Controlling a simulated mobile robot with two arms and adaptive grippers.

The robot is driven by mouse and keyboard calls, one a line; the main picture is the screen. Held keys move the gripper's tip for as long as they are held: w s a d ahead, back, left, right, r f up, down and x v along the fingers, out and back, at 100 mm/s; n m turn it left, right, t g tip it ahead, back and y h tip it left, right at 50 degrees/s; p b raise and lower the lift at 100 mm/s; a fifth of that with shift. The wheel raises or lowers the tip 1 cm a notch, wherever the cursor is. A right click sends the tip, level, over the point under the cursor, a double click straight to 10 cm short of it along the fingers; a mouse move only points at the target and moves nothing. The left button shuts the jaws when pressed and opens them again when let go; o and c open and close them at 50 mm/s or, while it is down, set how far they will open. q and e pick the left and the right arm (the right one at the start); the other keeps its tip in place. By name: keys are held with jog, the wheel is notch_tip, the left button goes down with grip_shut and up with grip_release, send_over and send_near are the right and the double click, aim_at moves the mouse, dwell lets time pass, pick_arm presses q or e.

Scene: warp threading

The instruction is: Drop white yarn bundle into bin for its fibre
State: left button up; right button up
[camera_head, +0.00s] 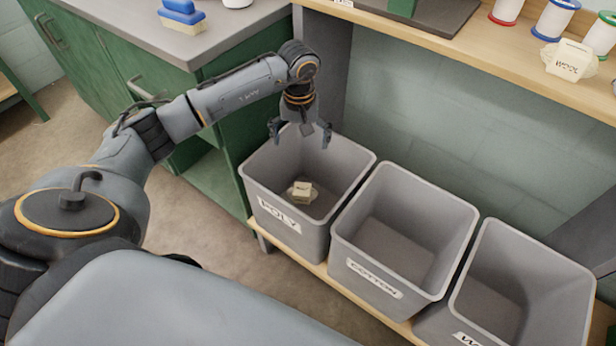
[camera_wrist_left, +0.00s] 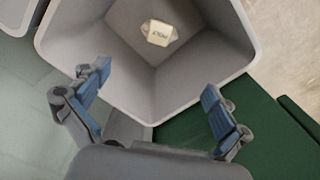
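A white yarn bundle with a cream label (camera_head: 302,191) lies on the floor of the grey bin marked POLY (camera_head: 343,207). It also shows inside the bin in the left wrist view (camera_wrist_left: 159,33), where the label's print is too small to read surely. My left gripper (camera_head: 301,138) is above the back of the POLY bin, fingers pointing down. Its fingers are spread wide with nothing between them, as the left wrist view (camera_wrist_left: 157,112) also shows. My right gripper is not in view.
An empty bin marked COTTON (camera_head: 375,278) stands right of the POLY bin. A partly cut-off bin with a label starting with W (camera_head: 560,290) is further right. The wooden shelf (camera_head: 480,50) behind holds yarn spools and a bundle marked WOOL (camera_head: 568,62).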

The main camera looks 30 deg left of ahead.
pick_arm(q)
jog(key=shift+r, duration=0.1)
notch_tip(320, 180, up, 12)
dwell(0.5)
dwell(0.4)
